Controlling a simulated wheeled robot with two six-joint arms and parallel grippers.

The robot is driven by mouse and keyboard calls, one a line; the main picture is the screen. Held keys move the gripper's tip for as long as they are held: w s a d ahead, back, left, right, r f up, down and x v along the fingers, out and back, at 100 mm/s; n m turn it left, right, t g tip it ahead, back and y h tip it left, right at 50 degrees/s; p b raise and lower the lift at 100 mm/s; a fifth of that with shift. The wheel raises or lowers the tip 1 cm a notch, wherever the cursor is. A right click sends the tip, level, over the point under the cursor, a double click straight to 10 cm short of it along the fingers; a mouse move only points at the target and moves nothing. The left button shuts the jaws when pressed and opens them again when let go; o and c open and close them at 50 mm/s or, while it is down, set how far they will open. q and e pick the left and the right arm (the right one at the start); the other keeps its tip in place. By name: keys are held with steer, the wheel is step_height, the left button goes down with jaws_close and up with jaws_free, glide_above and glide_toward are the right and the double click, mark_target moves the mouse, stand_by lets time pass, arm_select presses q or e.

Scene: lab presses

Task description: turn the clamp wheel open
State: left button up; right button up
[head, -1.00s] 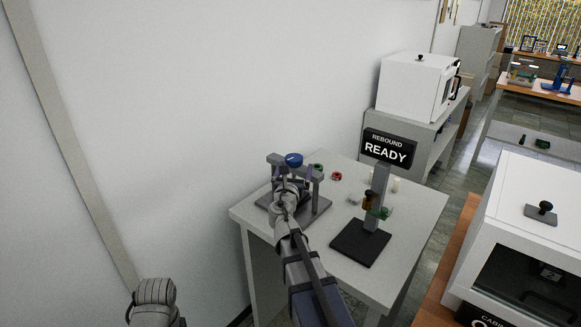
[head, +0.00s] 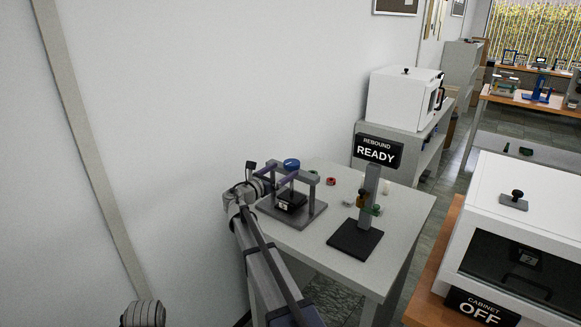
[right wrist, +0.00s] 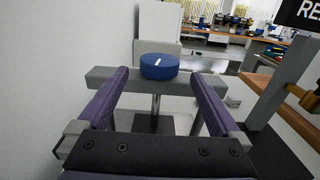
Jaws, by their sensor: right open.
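The clamp wheel (head: 291,163) is a blue disc on top of a small grey press frame (head: 315,190) on the table. It also shows in the right wrist view (right wrist: 159,66), with a white mark on its top. My right gripper (head: 282,180) is at the left side of the frame, pointing at the wheel. In the right wrist view its two purple fingers are open, one on each side of the wheel, with visible gaps. The wheel is near the fingertips; contact is not visible. A grey rounded part of my left arm shows at the lower left; its gripper is out of view.
The grey table (head: 400,215) also bears a black-based stand (head: 355,239) with a READY sign (head: 377,152), and small red and green pieces. A black block (head: 291,201) sits inside the press frame. The wall is close behind. A white cabinet (head: 530,200) stands at the right.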

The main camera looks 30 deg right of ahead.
mark_target(287, 168)
steer(key=shift+x, duration=2.8)
steer(key=c, duration=1.3)
steer(key=shift+s, duration=0.1)
steer(key=shift+t, duration=0.3)
